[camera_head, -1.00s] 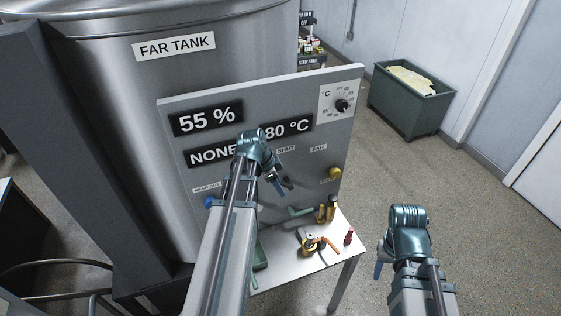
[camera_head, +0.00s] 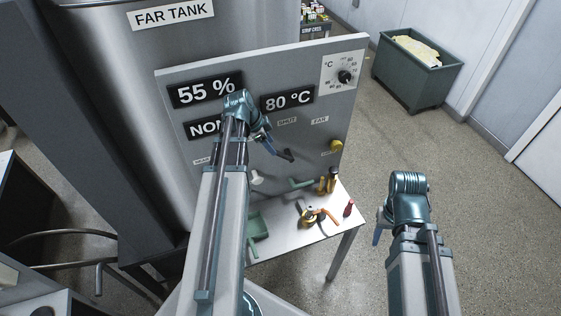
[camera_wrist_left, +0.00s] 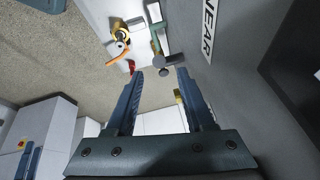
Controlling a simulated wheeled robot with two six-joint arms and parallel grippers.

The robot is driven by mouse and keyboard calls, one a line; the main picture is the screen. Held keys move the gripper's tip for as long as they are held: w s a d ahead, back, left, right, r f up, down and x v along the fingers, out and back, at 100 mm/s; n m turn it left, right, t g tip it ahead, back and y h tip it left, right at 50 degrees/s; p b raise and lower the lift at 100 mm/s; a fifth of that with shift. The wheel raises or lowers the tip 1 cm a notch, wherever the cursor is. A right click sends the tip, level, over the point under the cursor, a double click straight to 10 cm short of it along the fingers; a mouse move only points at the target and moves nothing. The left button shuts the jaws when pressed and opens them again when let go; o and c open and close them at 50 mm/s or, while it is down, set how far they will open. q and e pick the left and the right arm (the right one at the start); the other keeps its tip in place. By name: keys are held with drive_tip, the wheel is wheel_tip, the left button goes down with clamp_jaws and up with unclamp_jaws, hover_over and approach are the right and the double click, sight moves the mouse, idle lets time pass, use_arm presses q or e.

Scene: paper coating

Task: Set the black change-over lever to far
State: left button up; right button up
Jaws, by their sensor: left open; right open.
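The black lever (camera_head: 287,155) sticks out from the grey panel (camera_head: 215,60), below the SHUT label (camera_head: 287,121) and left of the FAR label (camera_head: 319,120). My left gripper (camera_head: 266,137) is open in front of the panel, up and left of the lever's end. In the left wrist view, a dark bar with a rounded end (camera_wrist_left: 172,61), probably the lever, shows just beyond and between the open fingertips (camera_wrist_left: 168,72). Contact cannot be told. The NEAR label (camera_wrist_left: 208,28) is beside it. My right gripper (camera_head: 378,236) is away from the panel over the floor, its fingers mostly hidden.
A small table (camera_head: 290,240) below the panel holds an orange-handled valve (camera_head: 311,215), a red bottle (camera_head: 348,209) and other small parts. A yellow knob (camera_head: 336,145) and a temperature dial (camera_head: 345,76) are on the panel. A green bin (camera_head: 413,80) stands back right.

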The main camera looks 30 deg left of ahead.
use_arm(q)
drive_tip(key=b+x, duration=0.8)
drive_tip(key=x, duration=0.2)
drive_tip(key=shift+f, duration=0.25)
drive_tip(key=shift+r, duration=0.1)
clamp_jaws()
idle(0.9)
